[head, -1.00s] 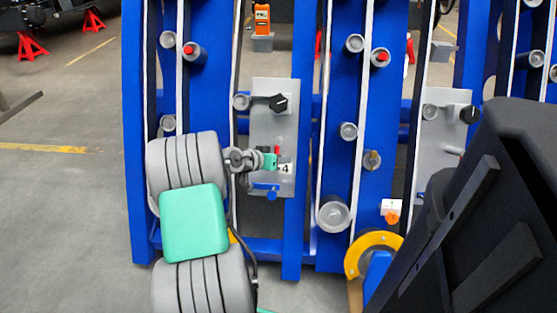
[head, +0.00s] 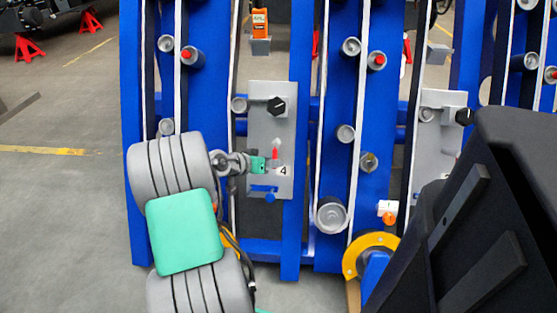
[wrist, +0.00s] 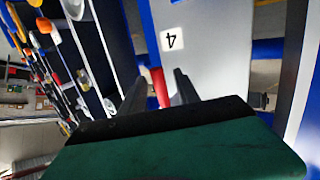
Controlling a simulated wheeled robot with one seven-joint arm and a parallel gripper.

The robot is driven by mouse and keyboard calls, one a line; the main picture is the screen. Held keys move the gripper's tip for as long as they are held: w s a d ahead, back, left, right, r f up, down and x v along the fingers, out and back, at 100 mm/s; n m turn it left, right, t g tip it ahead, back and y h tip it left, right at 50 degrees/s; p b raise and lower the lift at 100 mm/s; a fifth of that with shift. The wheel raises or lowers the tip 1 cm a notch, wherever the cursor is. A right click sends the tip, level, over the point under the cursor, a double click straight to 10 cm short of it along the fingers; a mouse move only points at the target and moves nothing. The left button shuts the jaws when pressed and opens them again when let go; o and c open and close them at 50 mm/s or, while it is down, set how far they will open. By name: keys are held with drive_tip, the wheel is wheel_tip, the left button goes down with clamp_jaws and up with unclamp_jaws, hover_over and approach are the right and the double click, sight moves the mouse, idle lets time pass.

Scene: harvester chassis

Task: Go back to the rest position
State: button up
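My gripper (head: 264,165) is in front of the grey panel marked 4 (head: 257,100), left of the number label (head: 283,171). In the wrist view its two dark fingers (wrist: 160,82) are spread apart, so it is open. A red lever (wrist: 160,92) on the panel shows between the fingers, with no visible contact on either side. The lever also shows beside the gripper in the head view (head: 275,152). My arm reaches up from the lower left.
A black knob (head: 277,106) sits higher on the panel and a blue fitting (head: 264,191) lower. Blue chassis frames (head: 300,220) with rollers stand around it. A black bulky shape fills the lower right. Open floor (head: 60,220) lies to the left.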

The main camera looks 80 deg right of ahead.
drive_tip(key=shift+p+v, duration=0.3)
drive_tip(key=shift+v, duration=1.4)
